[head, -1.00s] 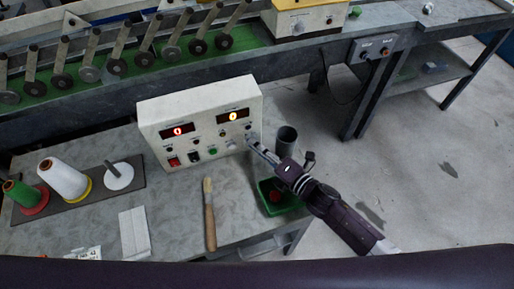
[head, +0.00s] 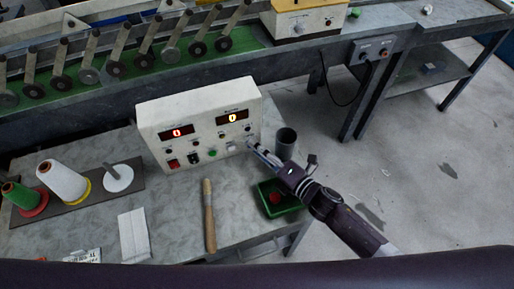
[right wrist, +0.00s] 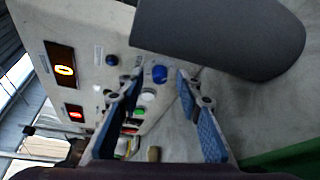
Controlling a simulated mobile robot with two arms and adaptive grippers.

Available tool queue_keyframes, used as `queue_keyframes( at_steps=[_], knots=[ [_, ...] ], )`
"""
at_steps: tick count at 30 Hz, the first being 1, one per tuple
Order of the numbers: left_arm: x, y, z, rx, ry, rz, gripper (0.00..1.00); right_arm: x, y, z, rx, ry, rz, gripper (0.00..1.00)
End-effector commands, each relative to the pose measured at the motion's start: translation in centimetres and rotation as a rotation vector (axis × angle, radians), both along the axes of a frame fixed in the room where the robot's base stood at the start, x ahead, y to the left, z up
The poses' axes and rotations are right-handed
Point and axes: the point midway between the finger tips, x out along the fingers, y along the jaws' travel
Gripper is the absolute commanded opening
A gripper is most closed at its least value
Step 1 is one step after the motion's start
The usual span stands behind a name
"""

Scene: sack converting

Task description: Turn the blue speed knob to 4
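The white control box (head: 198,128) stands on the grey bench, with a red-lit 0 and a yellow-lit 0 on its displays. In the right wrist view its face (right wrist: 98,30) appears turned on its side. A blue knob (right wrist: 160,74) shows there between my right gripper's fingers, and a smaller dark blue knob (right wrist: 112,60) sits nearer the yellow display. My right gripper (head: 256,146) is at the box's lower right corner; its fingers (right wrist: 160,88) are apart with nothing gripped. Contact with the knob cannot be told. Knob markings are unreadable. My left gripper is not in view.
A dark grey cup (head: 286,143) stands close beside the right gripper and looms in the wrist view (right wrist: 220,35). A green tray (head: 291,207) holds a red item.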

Motion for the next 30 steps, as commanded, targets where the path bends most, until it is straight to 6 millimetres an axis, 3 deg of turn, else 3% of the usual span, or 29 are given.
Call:
queue_keyframes(
  at_steps=[15,21,30],
  knots=[
    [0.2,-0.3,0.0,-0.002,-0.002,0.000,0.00,-7.2,-6.0,1.3,-0.001,0.004,0.000,0.33],
    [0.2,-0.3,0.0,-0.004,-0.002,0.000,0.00,-8.3,-6.9,1.6,-0.001,0.002,0.000,0.33],
    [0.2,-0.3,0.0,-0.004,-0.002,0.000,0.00,-8.5,-7.1,1.7,-0.001,0.001,-0.001,0.33]
  ],
)
